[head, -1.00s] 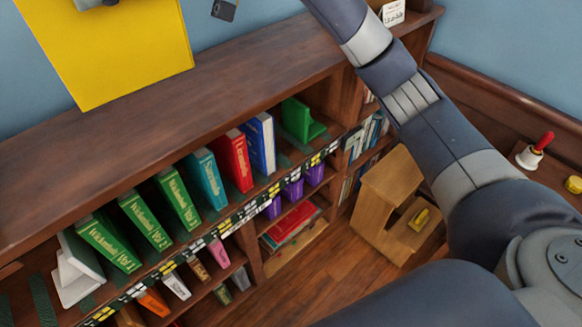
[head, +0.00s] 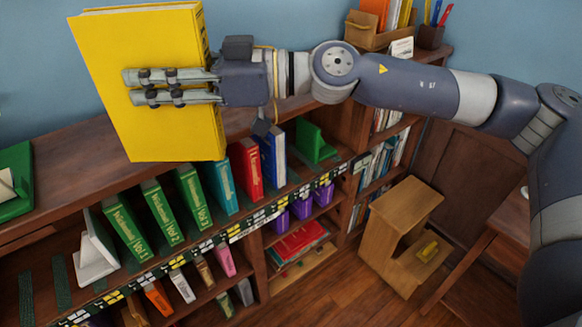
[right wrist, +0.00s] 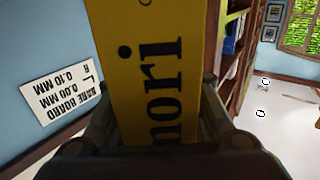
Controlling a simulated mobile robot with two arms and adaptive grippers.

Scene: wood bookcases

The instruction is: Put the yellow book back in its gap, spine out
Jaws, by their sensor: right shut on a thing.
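The yellow book (head: 150,125) is held upright and slightly tilted above the bookcase top in the head view. On the shelf below stand green volumes (head: 160,214), a teal book (head: 219,185), a red book (head: 246,170) and a blue book (head: 271,157). An open space shows between the blue book and a green bookend (head: 313,141). My left gripper is out of view.
The bookcase top (head: 70,180) lies under the held book. A white bookend (head: 95,250) stands left of the volumes. A green object (head: 15,190) lies at far left. An organiser (head: 378,35) and pen cup (head: 431,36) stand at back right. A wooden step stool (head: 400,230) is on the floor.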

